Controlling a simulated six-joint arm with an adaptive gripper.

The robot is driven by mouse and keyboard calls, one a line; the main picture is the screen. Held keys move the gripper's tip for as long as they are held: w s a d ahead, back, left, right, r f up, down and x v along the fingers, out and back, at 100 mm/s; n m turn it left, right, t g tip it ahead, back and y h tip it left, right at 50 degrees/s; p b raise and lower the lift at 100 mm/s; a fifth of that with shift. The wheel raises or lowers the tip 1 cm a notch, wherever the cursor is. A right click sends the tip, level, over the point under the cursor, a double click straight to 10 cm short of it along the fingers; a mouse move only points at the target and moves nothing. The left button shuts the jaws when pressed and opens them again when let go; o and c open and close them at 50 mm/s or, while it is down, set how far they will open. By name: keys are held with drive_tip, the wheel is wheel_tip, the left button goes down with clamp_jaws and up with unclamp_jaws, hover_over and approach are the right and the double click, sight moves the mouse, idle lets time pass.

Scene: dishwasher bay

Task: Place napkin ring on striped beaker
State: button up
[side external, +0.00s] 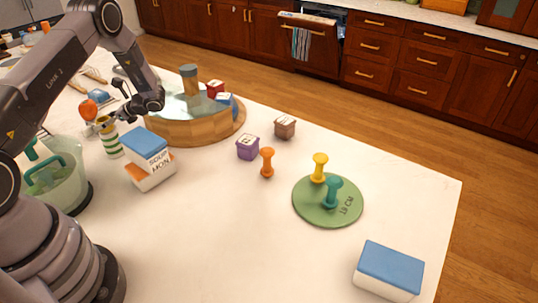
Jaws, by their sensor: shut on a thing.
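The striped beaker (112,147), with green and white bands, stands upright on the white counter at the left, beside a stack of boxes. A small tan ring, which looks like the napkin ring (104,122), is at the beaker's top. My gripper (108,117) reaches in from the right at that height and is shut on the ring. The fingers are small and dark here. I cannot tell whether the ring rests on the rim, goes around it or is just above it.
Blue-topped boxes (145,143) stand close right of the beaker, and a pale green bowl (62,172) is in front of it. A round wooden tray (195,130) with items stands behind. A green disc (312,210) with pegs lies right. The front middle counter is clear.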

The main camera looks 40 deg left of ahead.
drive_tip(key=shift+f, duration=0.1)
drive_tip(key=o, duration=0.9)
drive_tip(key=shift+o, duration=0.2)
